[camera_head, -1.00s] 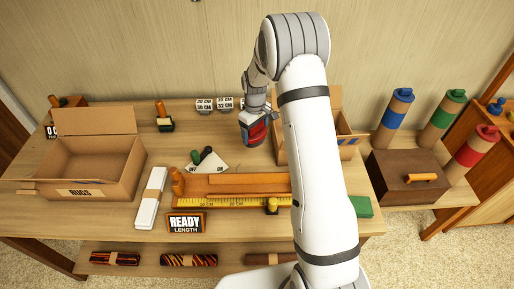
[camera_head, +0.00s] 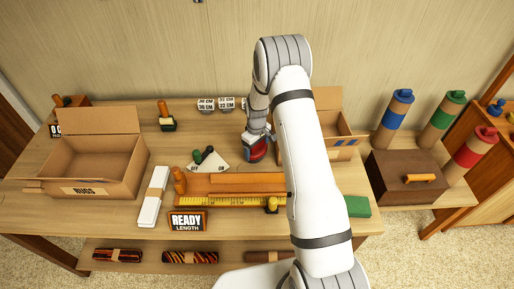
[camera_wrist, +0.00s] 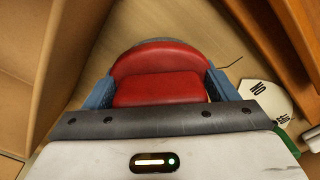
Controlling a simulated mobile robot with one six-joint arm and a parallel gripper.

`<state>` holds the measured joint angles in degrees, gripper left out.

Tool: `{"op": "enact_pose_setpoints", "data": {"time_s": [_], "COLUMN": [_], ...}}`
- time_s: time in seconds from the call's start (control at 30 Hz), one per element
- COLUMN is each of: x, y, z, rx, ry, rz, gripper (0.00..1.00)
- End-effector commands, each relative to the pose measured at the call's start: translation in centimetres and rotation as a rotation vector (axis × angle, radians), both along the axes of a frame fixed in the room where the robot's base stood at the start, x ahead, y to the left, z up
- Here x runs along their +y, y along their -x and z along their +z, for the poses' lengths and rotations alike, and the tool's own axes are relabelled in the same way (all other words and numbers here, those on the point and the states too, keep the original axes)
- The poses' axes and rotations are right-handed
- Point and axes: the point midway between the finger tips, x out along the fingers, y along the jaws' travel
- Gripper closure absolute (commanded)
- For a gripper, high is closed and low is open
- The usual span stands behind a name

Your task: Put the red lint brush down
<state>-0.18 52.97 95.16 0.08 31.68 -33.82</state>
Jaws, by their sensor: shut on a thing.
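The red lint brush (camera_wrist: 160,75) fills the space between the blue-grey fingers of my gripper (camera_wrist: 160,90) in the wrist view. In the head view the red brush (camera_head: 258,150) shows low over the table, just below my gripper (camera_head: 257,138). My gripper is shut on it. The wooden tabletop (camera_head: 226,128) lies close below; I cannot tell whether the brush touches it. The brush's underside is hidden.
An open cardboard box (camera_head: 335,125) stands right of the brush, partly behind my arm. The white OFF/ON plate (camera_head: 212,164) lies to its left, and the measuring board (camera_head: 225,187) in front. Number cards (camera_head: 226,103) stand behind. A "RUGS" box (camera_head: 95,165) stands at left.

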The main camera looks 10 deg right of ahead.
Motion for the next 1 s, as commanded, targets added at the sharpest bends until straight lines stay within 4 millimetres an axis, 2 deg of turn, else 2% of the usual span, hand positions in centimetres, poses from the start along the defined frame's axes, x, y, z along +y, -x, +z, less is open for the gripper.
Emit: {"op": "enact_pose_setpoints", "data": {"time_s": [0.07, 0.1, 0.3, 0.67, 0.77, 1.0], "x": [0.0, 0.0, -0.1, -0.1, -0.1, -0.1], "y": [0.0, 0.0, 0.0, 0.0, -0.1, -0.1], "z": [-0.4, -0.2, -0.2, 0.4, 1.7, 6.7], "rx": [0.000, 0.000, 0.001, -0.001, -0.004, -0.004], "ry": [0.000, 0.000, 0.001, -0.001, 0.000, 0.000], "rz": [0.000, 0.000, -0.001, -0.001, -0.002, -0.002], "gripper": [0.68, 0.17, 0.01, 0.00, 0.00, 0.00]}}
